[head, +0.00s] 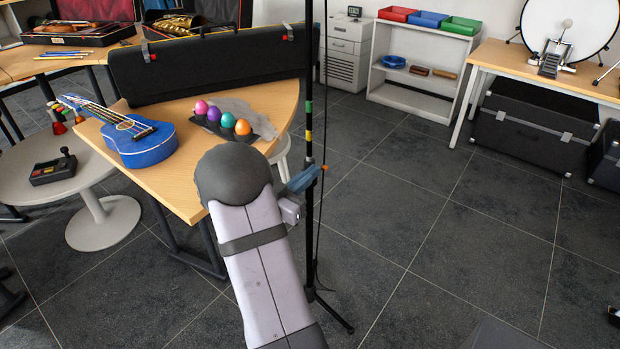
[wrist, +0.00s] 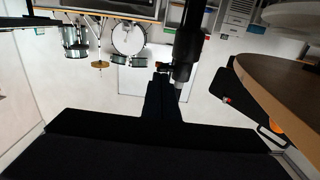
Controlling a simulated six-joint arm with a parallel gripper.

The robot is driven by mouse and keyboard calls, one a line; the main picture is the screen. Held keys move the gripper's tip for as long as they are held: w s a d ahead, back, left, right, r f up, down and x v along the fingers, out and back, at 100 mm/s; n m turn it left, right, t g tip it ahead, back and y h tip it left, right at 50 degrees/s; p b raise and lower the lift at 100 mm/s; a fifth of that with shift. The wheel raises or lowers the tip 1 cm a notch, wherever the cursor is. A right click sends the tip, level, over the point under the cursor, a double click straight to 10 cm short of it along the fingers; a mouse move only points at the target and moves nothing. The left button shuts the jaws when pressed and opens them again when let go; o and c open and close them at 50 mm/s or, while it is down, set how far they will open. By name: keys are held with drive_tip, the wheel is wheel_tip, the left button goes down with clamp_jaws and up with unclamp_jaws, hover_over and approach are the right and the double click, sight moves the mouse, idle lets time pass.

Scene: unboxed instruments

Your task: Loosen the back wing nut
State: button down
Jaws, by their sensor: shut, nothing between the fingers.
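A slim black stand (head: 309,120) with green and yellow bands rises from the floor just right of my arm in the head view. A blue-grey part with a small orange tip (head: 324,168) sits at its pole; I cannot tell whether the blue-grey part is my gripper's end. In the wrist view my gripper (wrist: 161,74) is a dark shape with its fingers together and nothing visible between them. A thick dark upright part of the stand (wrist: 187,50) is close beside the fingertips, on their right. The back wing nut is not clearly distinguishable, and contact cannot be told.
A wooden table (head: 180,192) left of the stand bears a blue ukulele (head: 150,146), several coloured eggs (head: 225,120) and a long black case (head: 210,65). A round grey table (head: 85,180) stands farther left. The floor (head: 450,250) right of the stand is largely clear.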

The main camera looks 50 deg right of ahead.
drive_tip(key=shift+a+f+h+b, duration=0.15)
drive_tip(key=shift+f+h+b, duration=0.65)
drive_tip(key=shift+b, duration=0.85)
drive_tip(key=shift+d+f+b, duration=0.25)
drive_tip(key=shift+d+f, duration=0.05)
drive_tip(key=shift+f, duration=0.5)
drive_tip(key=shift+d+f+b, duration=0.2)
drive_tip(key=shift+d+f, duration=0.1)
drive_tip(key=shift+f, duration=0.45)
drive_tip(key=d+h+b, duration=0.1)
drive_tip(key=b, duration=0.2)
drive_tip(key=d+f+h+b, duration=0.1)
drive_tip(key=h+b, duration=0.1)
drive_tip(key=b, duration=0.2)
drive_tip(key=d+f+h+b, duration=0.1)
drive_tip(key=h+b, duration=0.1)
drive_tip(key=b, duration=0.1)
drive_tip(key=shift+d+b, duration=0.25)
drive_tip(key=shift+b, duration=0.1)
drive_tip(key=shift+d+r+h+b, duration=0.1)
drive_tip(key=shift+r+h+b, duration=0.1)
drive_tip(key=shift+h+b, duration=0.2)
